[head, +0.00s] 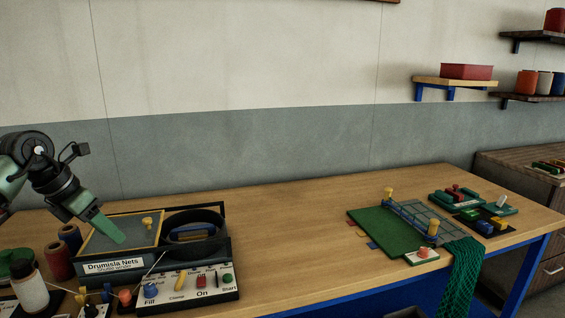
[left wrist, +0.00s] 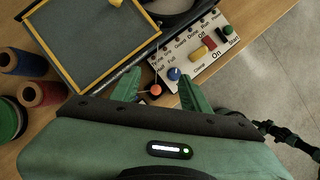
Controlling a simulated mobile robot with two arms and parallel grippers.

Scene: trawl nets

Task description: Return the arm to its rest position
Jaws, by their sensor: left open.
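My left gripper (head: 112,232) comes in from the left in the head view, above the machine labelled "Drumisla Nets" (head: 113,266). In the left wrist view its two green fingers (left wrist: 160,88) stand apart with nothing held between them. Past the fingertips lies the white control panel (left wrist: 203,44) with a blue knob (left wrist: 174,74), a yellow switch, a red switch and a green button. An orange-red ball-topped part (left wrist: 156,90) shows between the fingers, lower down. My right gripper is in neither view.
Spools (head: 58,260) and jars stand left of the machine. A green mat with a net frame (head: 385,232) lies at the table's right, with a green net (head: 462,275) hanging over the edge. The middle of the wooden table (head: 290,225) is clear. Shelves (head: 455,81) are on the wall.

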